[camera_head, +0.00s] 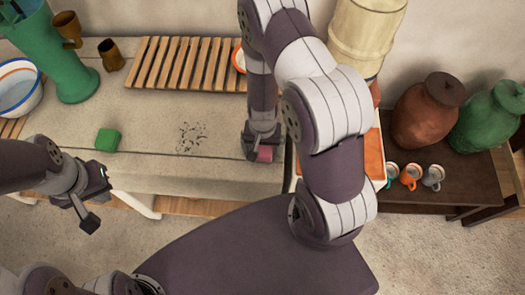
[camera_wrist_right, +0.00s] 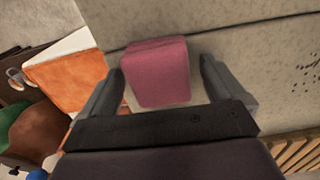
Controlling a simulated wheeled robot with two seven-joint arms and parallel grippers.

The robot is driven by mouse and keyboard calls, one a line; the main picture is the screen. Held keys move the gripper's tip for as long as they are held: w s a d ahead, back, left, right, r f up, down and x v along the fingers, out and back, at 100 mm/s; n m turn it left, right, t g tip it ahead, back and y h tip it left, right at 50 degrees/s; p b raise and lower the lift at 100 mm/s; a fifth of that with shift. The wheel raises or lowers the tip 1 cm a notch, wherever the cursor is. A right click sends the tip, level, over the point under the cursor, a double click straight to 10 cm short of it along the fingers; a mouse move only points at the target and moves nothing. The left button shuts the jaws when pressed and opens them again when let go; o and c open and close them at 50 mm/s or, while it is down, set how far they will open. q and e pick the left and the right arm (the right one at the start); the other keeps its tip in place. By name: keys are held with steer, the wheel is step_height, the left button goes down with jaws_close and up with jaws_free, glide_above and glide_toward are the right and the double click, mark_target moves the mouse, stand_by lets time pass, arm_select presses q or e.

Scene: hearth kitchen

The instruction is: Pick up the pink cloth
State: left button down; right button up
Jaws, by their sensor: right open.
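The pink cloth (camera_head: 265,155) looks like a small folded block and lies on the counter's front part, right of the middle. My right gripper (camera_head: 257,150) points down at it and hides part of it. In the right wrist view the pink cloth (camera_wrist_right: 158,72) shows between the two spread fingers of my right gripper (camera_wrist_right: 160,85). The gripper is open, and I see a gap on the right side of the cloth; the left finger looks close to it. My left gripper (camera_head: 98,208) is open and empty, in front of the counter at the left.
A green block (camera_head: 107,140) and dark crumbs (camera_head: 191,137) lie on the counter (camera_head: 160,172). A wooden slatted rack (camera_head: 185,64) is behind. An orange-topped surface (camera_wrist_right: 72,80) adjoins at right in the head view. Small mugs (camera_head: 410,176) and jars (camera_head: 428,110) stand on a dark table.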

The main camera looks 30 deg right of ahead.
steer(key=c, duration=1)
steer(key=shift+r, duration=0.1)
steer(key=shift+c, duration=0.2)
